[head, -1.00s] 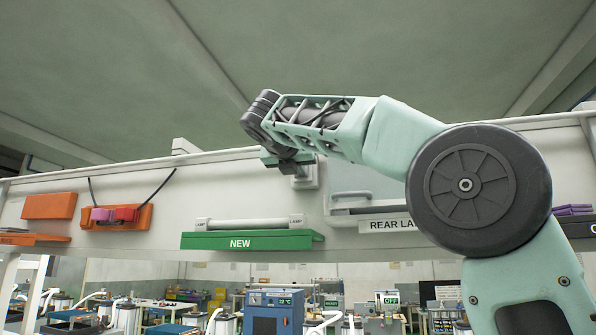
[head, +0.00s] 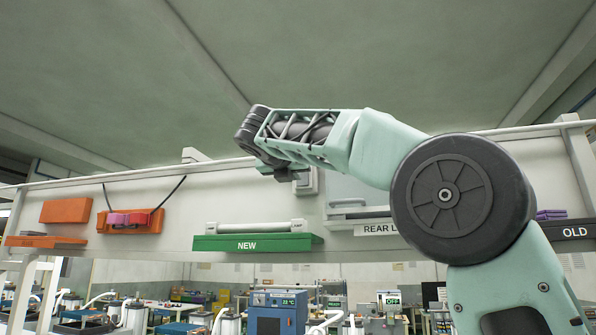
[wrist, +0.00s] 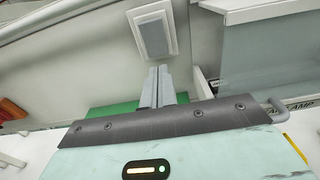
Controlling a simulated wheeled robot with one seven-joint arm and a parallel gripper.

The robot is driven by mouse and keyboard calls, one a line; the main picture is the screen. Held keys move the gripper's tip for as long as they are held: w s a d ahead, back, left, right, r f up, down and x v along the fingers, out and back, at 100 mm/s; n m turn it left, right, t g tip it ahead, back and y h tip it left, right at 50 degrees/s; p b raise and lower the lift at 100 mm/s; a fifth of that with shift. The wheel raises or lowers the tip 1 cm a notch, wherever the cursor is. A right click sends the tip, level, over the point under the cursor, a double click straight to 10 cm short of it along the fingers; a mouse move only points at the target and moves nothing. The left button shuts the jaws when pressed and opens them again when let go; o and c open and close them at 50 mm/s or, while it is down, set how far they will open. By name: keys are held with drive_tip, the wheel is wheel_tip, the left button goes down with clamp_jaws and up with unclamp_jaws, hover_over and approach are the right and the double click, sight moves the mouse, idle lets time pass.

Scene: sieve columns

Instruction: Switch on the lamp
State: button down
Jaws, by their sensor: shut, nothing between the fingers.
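A light-coloured wall switch (head: 308,182) is on the white panel, partly behind my arm. In the wrist view the switch (wrist: 152,34) shows a grey rocker in a white frame. My gripper (wrist: 157,70) is shut and empty, its fingertips pointing toward the lower edge of the switch. Whether they touch it I cannot tell. In the head view my arm's end largely hides the fingers. The lamp housing above the label "REAR L…" (head: 376,230) is partly hidden by my arm. Whether that lamp is lit cannot be seen.
A green "NEW" shelf (head: 258,243) holds a white tube (head: 255,226). Orange holders (head: 130,220) are at left; an "OLD" shelf (head: 572,233) is at right. A clear panel (wrist: 265,65) stands right of the switch in the wrist view.

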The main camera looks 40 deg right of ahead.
drive_tip(key=f+b+v, duration=0.2)
drive_tip(key=b+v, duration=0.2)
drive_tip(key=v, duration=0.4)
drive_tip(key=shift+s+a, duration=0.2)
drive_tip(key=shift+a, duration=0.15)
